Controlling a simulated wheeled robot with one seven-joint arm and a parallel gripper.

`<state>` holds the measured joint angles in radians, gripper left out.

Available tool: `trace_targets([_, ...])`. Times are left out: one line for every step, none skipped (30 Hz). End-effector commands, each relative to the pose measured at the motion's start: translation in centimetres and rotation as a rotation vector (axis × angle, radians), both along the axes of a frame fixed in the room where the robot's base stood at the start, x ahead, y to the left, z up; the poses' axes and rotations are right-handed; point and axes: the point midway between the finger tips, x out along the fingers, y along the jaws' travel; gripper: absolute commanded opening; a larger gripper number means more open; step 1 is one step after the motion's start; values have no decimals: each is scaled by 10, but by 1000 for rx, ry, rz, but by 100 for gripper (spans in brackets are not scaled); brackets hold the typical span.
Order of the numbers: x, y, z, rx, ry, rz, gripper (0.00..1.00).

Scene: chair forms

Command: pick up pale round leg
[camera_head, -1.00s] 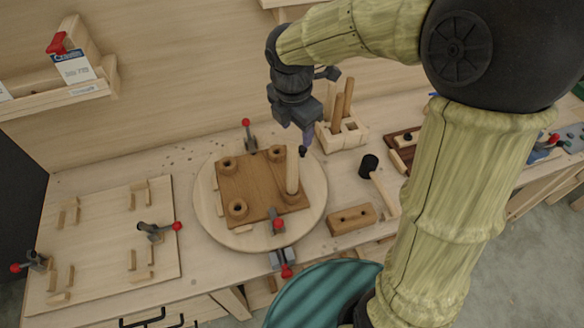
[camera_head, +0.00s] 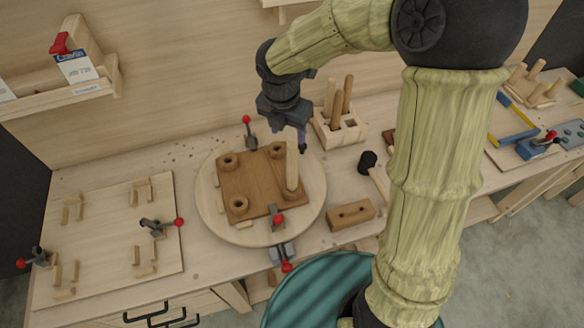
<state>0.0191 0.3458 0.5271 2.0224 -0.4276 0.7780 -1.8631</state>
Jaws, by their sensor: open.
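A pale round leg (camera_head: 292,172) stands upright at the right corner of a brown seat board (camera_head: 262,188). The board has round sockets at its other corners and lies on a pale round turntable (camera_head: 213,218). My gripper (camera_head: 290,142) is open and points down, right at the upper end of this leg. I cannot tell whether the fingers touch it. More round legs (camera_head: 347,92) stand in a wooden block rack (camera_head: 350,135) behind and to the right; one looks paler than the others.
Red-tipped clamps (camera_head: 279,220) stand at the front and back of the turntable. A dark-headed mallet (camera_head: 367,160) and a drilled wooden block (camera_head: 351,214) lie to the right. A jig board (camera_head: 100,235) with pegs fills the left. A teal round top (camera_head: 320,285) is in front.

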Motion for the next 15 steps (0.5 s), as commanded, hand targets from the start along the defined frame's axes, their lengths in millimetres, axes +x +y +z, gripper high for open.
trace_targets([0,-1,-9,-2,6,1,53])
trace_targets([1,-1,-14,-2,5,0,53])
trace_targets([2,-2,-21,-2,6,2,53])
trace_targets([3,-2,-26,-1,4,2,53])
trace_targets([3,-2,-32,-2,6,1,53])
trace_targets([4,-3,-39,-2,6,2,53])
trace_targets([4,-3,-44,-1,5,2,53])
trace_targets([5,-3,-49,-1,5,2,53])
trace_targets([6,-4,-54,-1,3,2,53])
trace_targets([7,-4,-58,-1,3,1,53])
trace_targets([7,-5,-61,-1,3,0,53])
trace_targets([8,-5,-63,-1,2,1,53])
trace_targets([8,-5,-64,-1,1,1,53])
trace_targets([8,-5,-65,0,0,1,53])
trace_targets([8,-5,-66,0,0,0,53])
